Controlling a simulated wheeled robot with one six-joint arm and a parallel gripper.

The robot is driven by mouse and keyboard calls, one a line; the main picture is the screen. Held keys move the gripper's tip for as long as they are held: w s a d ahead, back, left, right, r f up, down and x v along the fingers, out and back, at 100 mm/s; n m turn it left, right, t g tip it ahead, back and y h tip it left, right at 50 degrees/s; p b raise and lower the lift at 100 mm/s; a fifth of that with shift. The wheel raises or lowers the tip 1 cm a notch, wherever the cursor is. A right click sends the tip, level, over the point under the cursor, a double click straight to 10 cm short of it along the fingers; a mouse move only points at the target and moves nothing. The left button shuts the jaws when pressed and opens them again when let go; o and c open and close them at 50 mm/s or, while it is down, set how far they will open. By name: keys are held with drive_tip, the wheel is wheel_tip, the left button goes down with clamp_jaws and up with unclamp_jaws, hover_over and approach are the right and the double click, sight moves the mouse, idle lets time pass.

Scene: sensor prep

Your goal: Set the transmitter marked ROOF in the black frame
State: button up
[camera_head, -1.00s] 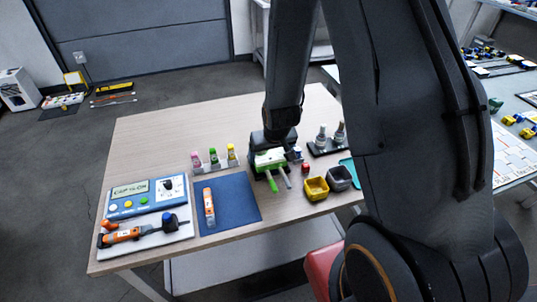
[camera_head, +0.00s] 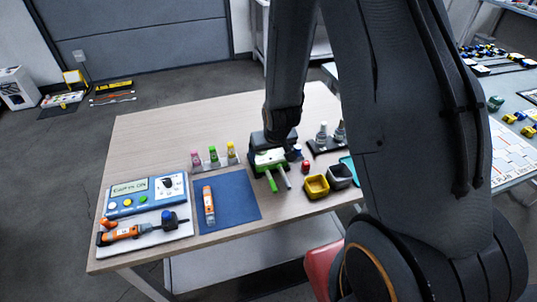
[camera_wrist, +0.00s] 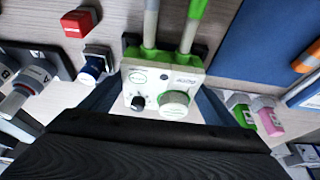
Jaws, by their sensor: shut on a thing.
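I can read no ROOF mark.
Right of the device are a red block (camera_head: 306,167), a yellow cup (camera_head: 317,188), a grey cup (camera_head: 340,177) and a black rack (camera_head: 320,150) with grey-white pieces. The back left table is clear.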

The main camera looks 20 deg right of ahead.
drive_tip(key=shift+s+f+b, duration=0.3)
drive_tip(key=shift+f, duration=0.3)
idle(0.5)
drive_tip(key=o, duration=1.2)
drive_tip(key=shift+c, duration=1)
drive_tip(key=shift+o, duration=0.2)
drive_tip(key=shift+w+r+p, duration=0.2)
drive_tip(key=shift+r+p, duration=0.4)
drive_tip(key=shift+r+p, duration=0.6)
drive_tip(key=shift+r, duration=0.2)
drive_tip(key=shift+w+r+p, duration=0.1)
drive_tip(key=shift+r+p, duration=1.6)
drive_tip(key=shift+r, duration=0.55)
drive_tip(key=shift+r, duration=0.1)
